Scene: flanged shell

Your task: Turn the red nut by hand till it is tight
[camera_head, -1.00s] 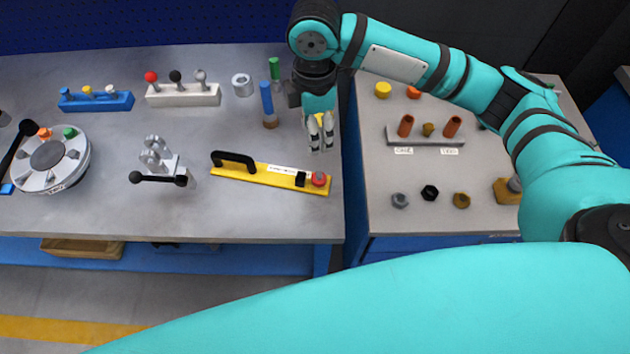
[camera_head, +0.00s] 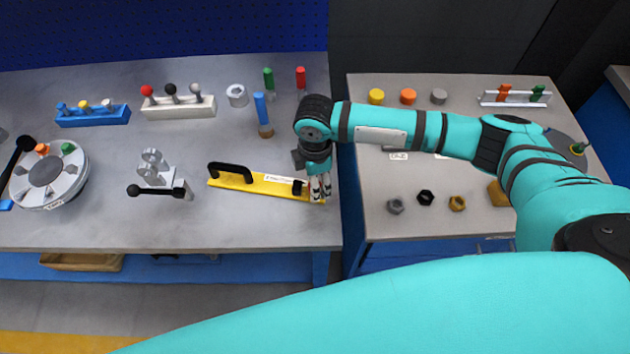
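The yellow bar (camera_head: 262,185) with a black handle (camera_head: 232,170) lies on the left bench near its front right corner. A small black block (camera_head: 299,187) sits near its right end. My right gripper (camera_head: 320,193) points down over that right end, where the red nut was seen earlier. The nut is now hidden behind the fingers. The two fingers show a small gap, but I cannot tell if they touch the nut. My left gripper is not in view.
A silver clevis with a black-knobbed lever (camera_head: 157,190) stands left of the bar. Upright blue (camera_head: 261,108), green and red handles stand behind. The right bench holds loose nuts (camera_head: 426,197) in front, beyond a gap between the benches.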

